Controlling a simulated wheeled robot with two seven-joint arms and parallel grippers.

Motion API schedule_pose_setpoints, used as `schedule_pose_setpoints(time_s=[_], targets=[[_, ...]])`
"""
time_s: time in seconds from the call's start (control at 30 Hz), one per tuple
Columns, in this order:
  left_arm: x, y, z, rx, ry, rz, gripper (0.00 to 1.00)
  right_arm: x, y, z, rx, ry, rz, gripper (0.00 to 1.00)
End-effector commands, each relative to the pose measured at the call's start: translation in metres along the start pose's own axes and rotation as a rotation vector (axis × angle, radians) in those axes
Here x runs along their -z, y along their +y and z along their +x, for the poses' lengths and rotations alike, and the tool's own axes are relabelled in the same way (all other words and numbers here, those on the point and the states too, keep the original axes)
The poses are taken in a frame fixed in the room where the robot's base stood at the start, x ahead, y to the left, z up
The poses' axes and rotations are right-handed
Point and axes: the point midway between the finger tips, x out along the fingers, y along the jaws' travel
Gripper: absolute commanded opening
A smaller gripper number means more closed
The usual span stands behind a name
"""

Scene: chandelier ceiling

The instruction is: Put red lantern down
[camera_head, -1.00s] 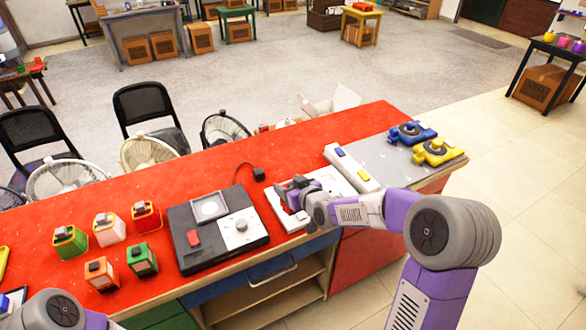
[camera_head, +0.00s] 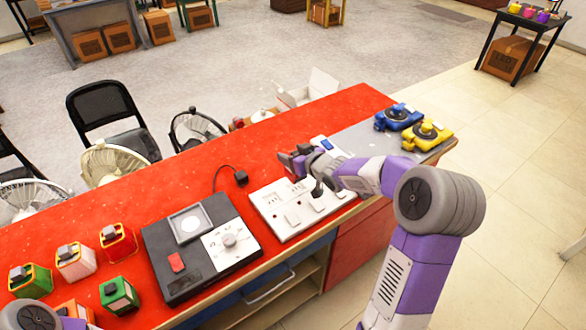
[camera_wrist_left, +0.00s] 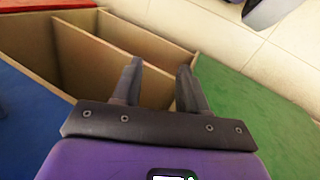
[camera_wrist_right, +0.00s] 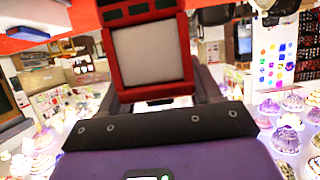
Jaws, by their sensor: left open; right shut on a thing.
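My right gripper (camera_wrist_right: 155,95) is shut on a red lantern (camera_wrist_right: 118,50), a red frame with a pale panel and dark top parts. In the head view my right gripper (camera_head: 300,162) is above the red table (camera_head: 330,118), at the far edge of the white socket panel; the held lantern is hard to make out against the red top. Another red lantern (camera_head: 117,243) stands on the table at the left, among white, green and orange ones. My left gripper (camera_wrist_left: 155,85) is open and empty, facing wooden shelving; its fingers are not seen in the head view.
A black device (camera_head: 185,262) with a dial and the white panel (camera_head: 285,215) take up the table's middle. Blue (camera_head: 398,117) and yellow (camera_head: 428,137) devices stand on the grey right end. Fans and black chairs (camera_head: 105,110) line the far side.

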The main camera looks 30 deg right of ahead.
Motion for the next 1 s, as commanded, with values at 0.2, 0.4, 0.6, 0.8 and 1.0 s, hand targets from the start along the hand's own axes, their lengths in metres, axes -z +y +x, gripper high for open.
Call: schedule_pose_setpoints(time_s=[0.2, 0.4, 0.6, 0.8, 1.0], targets=[[0.001, -0.007, 0.019, 0.000, 0.001, 0.000, 0.43, -0.035, -0.001, 0.015, 0.002, -0.001, 0.001, 0.00], [0.001, -0.007, 0.020, 0.000, 0.001, 0.000, 0.43, -0.039, 0.000, 0.017, 0.000, 0.003, -0.001, 0.00], [0.001, -0.008, 0.022, 0.000, 0.001, 0.000, 0.43, -0.041, 0.000, 0.017, 0.000, 0.003, -0.001, 0.00], [0.001, -0.008, 0.021, 0.000, 0.001, 0.000, 0.43, -0.042, 0.000, 0.017, 0.000, -0.001, 0.000, 0.89], [0.001, -0.008, 0.021, 0.000, 0.001, 0.000, 0.43, -0.042, 0.000, 0.017, 0.000, -0.001, 0.000, 0.89]])
